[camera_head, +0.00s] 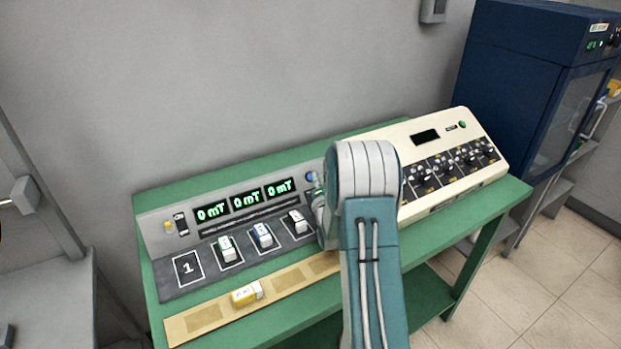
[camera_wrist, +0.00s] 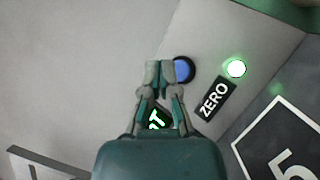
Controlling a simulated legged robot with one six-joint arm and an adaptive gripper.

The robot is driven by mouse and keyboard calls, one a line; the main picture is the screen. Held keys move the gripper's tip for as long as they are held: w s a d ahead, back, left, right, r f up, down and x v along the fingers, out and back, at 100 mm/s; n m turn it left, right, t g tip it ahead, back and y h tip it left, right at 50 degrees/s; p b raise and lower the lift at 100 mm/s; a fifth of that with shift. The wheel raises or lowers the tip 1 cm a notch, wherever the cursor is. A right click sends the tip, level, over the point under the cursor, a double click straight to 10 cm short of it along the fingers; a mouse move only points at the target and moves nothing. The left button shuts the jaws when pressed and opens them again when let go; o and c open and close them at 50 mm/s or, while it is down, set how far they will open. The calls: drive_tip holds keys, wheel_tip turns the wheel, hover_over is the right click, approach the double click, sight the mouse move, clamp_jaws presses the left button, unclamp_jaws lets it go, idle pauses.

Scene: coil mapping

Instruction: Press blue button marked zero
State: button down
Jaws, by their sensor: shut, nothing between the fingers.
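The round blue button (camera_wrist: 185,70) with a dark rim shows in the wrist view, partly behind my fingers. The black ZERO label (camera_wrist: 214,100) is below and to its right. My gripper (camera_wrist: 163,68) is shut and empty, its tips just left of the button in the picture. I cannot tell whether they touch it. In the head view the blue button (camera_head: 311,176) shows at the right end of the grey panel. My arm hides most of the gripper there.
A lit green lamp (camera_wrist: 235,68) is right of the button. The grey console (camera_head: 165,222) has three displays reading 0 mT (camera_head: 246,200) and several block slots. A yellow block (camera_head: 247,293) lies on the front strip. A cream console (camera_head: 440,150) stands at right.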

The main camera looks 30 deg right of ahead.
drive_tip(key=s+r, duration=0.1)
drive_tip(key=s, duration=0.1)
drive_tip(key=s+r, duration=0.1)
drive_tip(key=s, duration=0.1)
drive_tip(key=shift+s+a+r, duration=0.1)
drive_tip(key=shift+a+r, duration=0.05)
drive_tip(key=shift+r, duration=0.2)
idle(0.7)
drive_tip(key=s+a+r+m+g+y, duration=0.25)
drive_tip(key=a+r+m, duration=0.25)
drive_tip(key=a, duration=0.3)
drive_tip(key=s+a+r+m+g+y, duration=0.2)
drive_tip(key=s+a+r+m+g, duration=0.25)
drive_tip(key=a, duration=0.35)
drive_tip(key=s+a+m+g+y, duration=0.1)
drive_tip(key=s+a+m+g, duration=0.2)
drive_tip(key=s+a, duration=0.3)
drive_tip(key=s+a+m+g+y, duration=0.1)
drive_tip(key=s+a+m+g, duration=0.2)
drive_tip(key=s, duration=1.4)
drive_tip(key=a+m, duration=0.3)
drive_tip(key=shift+s+a+r+y, duration=0.2)
drive_tip(key=shift+s+r+y, duration=0.05)
drive_tip(key=shift+r+y, duration=0.1)
